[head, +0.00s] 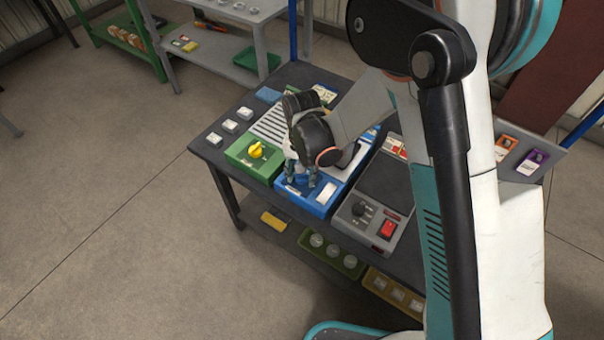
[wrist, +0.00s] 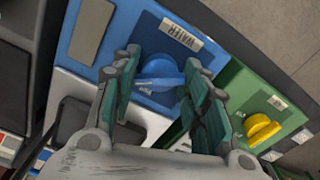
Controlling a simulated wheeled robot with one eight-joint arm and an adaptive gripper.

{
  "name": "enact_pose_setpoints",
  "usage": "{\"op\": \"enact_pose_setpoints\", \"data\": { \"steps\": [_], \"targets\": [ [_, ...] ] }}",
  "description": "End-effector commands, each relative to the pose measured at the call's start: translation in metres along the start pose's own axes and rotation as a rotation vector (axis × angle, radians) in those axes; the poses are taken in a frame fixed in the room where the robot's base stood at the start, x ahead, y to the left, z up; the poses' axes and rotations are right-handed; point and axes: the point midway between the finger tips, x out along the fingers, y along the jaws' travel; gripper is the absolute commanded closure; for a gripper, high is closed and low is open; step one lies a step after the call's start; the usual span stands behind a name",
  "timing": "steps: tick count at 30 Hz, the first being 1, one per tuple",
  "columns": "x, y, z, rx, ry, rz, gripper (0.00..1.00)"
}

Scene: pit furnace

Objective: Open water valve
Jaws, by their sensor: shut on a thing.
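The water valve is a round blue knob with a bar handle (wrist: 160,70) on a blue panel (wrist: 145,30) labelled "WATER" in the wrist view. My gripper (wrist: 162,78) has one finger on each side of the handle and is shut on it. The handle lies crosswise between the fingers in the wrist view. In the head view my gripper (head: 298,178) points down at the blue panel (head: 322,198) on the dark bench, and the fingers and wrist hide the knob.
A green panel (head: 238,158) with a yellow knob (head: 256,150) stands close beside the blue panel. On the other side is a grey unit with a red switch (head: 388,229). Small white boxes (head: 229,126) lie at the bench's left edge. The floor at left is clear.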

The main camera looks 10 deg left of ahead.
Motion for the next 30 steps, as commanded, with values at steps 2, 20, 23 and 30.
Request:
{"op": "enact_pose_setpoints", "data": {
  "steps": [2,20,23,30],
  "targets": [
    [0.0010,-0.0003,-0.0002,0.072,0.001,-0.001,0.82],
    [0.0000,-0.0006,-0.0004,0.512,0.001,-0.001,0.82],
    [-0.0001,-0.0006,-0.0004,0.547,0.001,-0.001,0.82],
    [-0.0003,-0.0006,-0.0005,0.587,0.001,-0.001,0.82]
  ]
}}
